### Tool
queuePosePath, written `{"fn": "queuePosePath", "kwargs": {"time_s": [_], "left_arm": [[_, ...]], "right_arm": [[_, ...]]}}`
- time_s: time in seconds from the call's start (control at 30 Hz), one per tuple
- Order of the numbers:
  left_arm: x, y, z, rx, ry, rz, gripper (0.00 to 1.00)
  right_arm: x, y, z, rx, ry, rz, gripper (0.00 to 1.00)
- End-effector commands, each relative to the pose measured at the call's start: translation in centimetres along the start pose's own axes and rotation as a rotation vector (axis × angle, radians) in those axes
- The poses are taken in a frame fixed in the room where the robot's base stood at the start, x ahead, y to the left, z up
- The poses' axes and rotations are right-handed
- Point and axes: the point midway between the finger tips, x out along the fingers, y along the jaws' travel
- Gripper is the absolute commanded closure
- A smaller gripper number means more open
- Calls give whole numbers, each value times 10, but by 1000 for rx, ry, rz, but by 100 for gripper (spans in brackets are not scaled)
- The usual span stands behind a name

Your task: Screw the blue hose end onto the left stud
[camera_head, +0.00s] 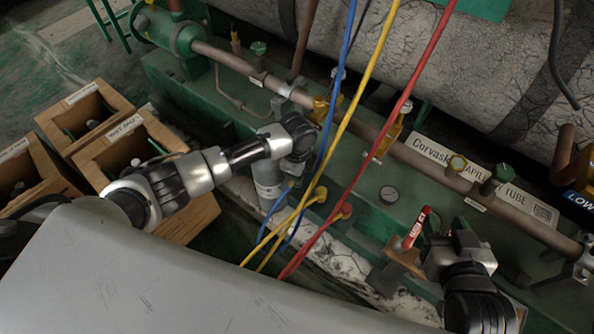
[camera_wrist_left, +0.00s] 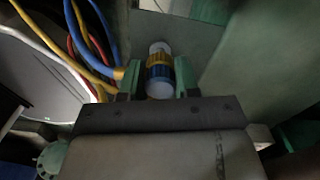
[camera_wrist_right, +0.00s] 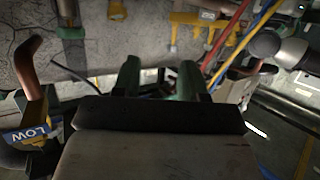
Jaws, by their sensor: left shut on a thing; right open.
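My left gripper (camera_wrist_left: 159,82) is shut on the blue hose end (camera_wrist_left: 159,70), a round fitting with blue and brass bands and pale ends. The blue hose (camera_wrist_left: 104,62) shows beside it. In the head view the left arm reaches down near the blue hose (camera_head: 346,50); its fingertips and the held end are not clear. A brass fitting (camera_head: 318,108) on the long pipe stands behind that arm; a second brass fitting (camera_head: 386,142) is further right. I cannot tell which part is the left stud. My right gripper (camera_wrist_right: 160,82) is open and seems empty, near a red tag (camera_head: 415,228).
Yellow (camera_head: 370,60) and red (camera_head: 420,75) hoses hang across the middle. A brown pipe (camera_head: 440,165) runs along the green machine frame. Wooden bins (camera_head: 125,150) stand at left; a grey surface (camera_head: 180,280) fills the front.

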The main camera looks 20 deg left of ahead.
Motion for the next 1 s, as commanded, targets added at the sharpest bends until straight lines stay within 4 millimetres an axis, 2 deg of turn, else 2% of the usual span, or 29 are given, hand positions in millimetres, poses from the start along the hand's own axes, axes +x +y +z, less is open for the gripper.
{"fn": "queuePosePath", "kwargs": {"time_s": [0.27,1.0], "left_arm": [[-1,0,0,0,0,0,91],[0,0,0,0,0,0,91]], "right_arm": [[-1,0,3,0,-24,1,57],[-9,5,25,2,-181,13,57]]}}
